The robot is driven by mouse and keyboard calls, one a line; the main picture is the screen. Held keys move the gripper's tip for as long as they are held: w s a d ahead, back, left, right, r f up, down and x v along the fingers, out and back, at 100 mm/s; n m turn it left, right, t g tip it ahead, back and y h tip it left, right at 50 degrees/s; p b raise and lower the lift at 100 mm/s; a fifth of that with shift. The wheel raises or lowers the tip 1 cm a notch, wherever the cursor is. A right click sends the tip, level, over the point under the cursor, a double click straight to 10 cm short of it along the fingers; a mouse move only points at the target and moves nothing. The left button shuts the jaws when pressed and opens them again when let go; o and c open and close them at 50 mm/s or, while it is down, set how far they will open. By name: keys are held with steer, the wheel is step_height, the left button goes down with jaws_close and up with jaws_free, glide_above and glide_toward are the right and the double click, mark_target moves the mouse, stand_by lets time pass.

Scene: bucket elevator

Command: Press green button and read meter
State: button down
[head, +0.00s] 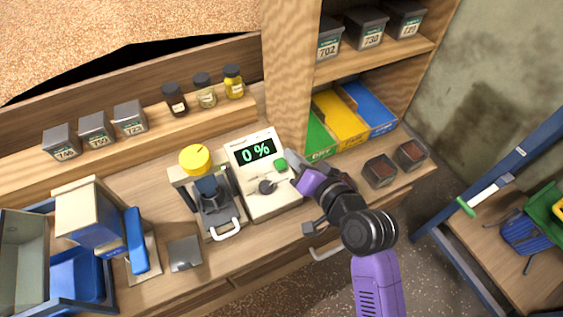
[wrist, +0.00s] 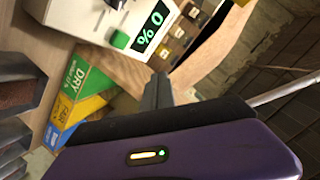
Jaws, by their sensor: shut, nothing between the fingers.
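The meter (head: 262,196) is a cream box on the wooden counter, with a dark display (head: 257,151) reading "0 %" in green. In the wrist view the green button (wrist: 120,39) and the display (wrist: 151,27) show beyond my gripper (wrist: 157,84), with a visible gap.
A yellow-topped press (head: 196,160) stands left of the meter. Green, yellow and blue bins (head: 340,118) lie in the shelf to the right, with two dark containers (head: 380,170) in front. Several jars (head: 203,90) and grey tins stand on the back ledge.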

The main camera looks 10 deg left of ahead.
steer(key=b, duration=0.6)
glide_toward(278, 159)
steer(key=w+a, duration=0.1)
steer(key=w+a+r, duration=0.1)
steer(key=w, duration=0.1)
steer(key=shift+w+a, duration=0.2)
steer(key=shift+a, duration=0.15)
steer(key=shift+w+a+f+b, duration=0.25)
steer(key=shift+w+f+b, duration=0.2)
steer(key=shift+f, duration=0.2)
stand_by(0.7)
steer(key=shift+w+a+f+b, duration=0.1)
steer(key=shift+f+b, duration=0.3)
steer(key=shift+w+a+f+b, duration=0.15)
steer(key=shift+f+b, duration=0.25)
steer(key=shift+f, duration=0.05)
stand_by(0.7)
steer(key=shift+r, duration=0.15)
steer(key=shift+s+d+r+p, duration=0.25)
steer(key=shift+s+r+p, duration=0.1)
steer(key=shift+r+p, duration=0.45)
steer(key=shift+f, duration=0.1)
